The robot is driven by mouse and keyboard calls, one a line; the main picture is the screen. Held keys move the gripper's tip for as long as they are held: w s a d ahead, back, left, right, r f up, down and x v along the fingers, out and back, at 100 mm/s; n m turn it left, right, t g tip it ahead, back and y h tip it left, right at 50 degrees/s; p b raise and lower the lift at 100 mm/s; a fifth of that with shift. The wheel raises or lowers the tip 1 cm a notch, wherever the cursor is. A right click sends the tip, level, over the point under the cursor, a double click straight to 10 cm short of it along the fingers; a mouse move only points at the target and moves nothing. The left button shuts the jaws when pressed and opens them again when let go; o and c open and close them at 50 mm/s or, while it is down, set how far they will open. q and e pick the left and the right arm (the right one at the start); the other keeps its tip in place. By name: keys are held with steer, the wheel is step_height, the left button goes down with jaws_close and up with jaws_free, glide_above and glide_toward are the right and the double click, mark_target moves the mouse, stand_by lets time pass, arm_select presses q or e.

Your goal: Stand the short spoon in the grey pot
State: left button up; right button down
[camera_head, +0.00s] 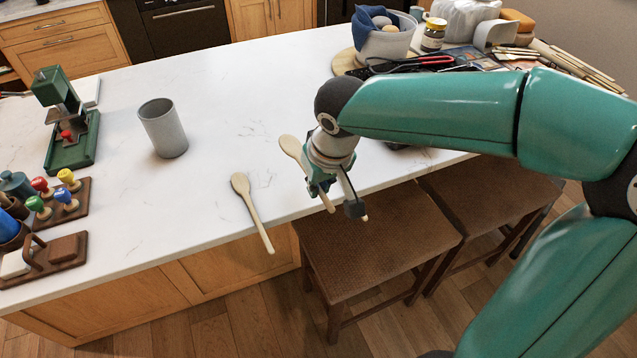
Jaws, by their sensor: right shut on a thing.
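The grey pot (165,130) stands upright on the white counter, left of the middle, and no spoon shows in it. My right gripper (337,198) is near the counter's front edge, to the right of the pot. It is shut on a wooden spoon (291,147), whose bowl points up and left and whose handle runs down past the fingers. The gripper hides part of this spoon. Another wooden spoon (254,213) lies on the counter, its handle reaching over the front edge. I cannot tell surely which spoon is shorter. My left gripper is out of view.
A green press (72,135) and a rack of coloured-handled stamps (60,205) stand at the left. A bucket with a blue cloth (385,42), a jar (433,36) and several tools crowd the back right. Stools (375,240) stand before the counter. Counter between pot and spoons is clear.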

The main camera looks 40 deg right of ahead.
steer(key=shift+p+v, duration=2.45)
steer(key=shift+v, duration=1.35)
steer(key=shift+w, duration=0.2)
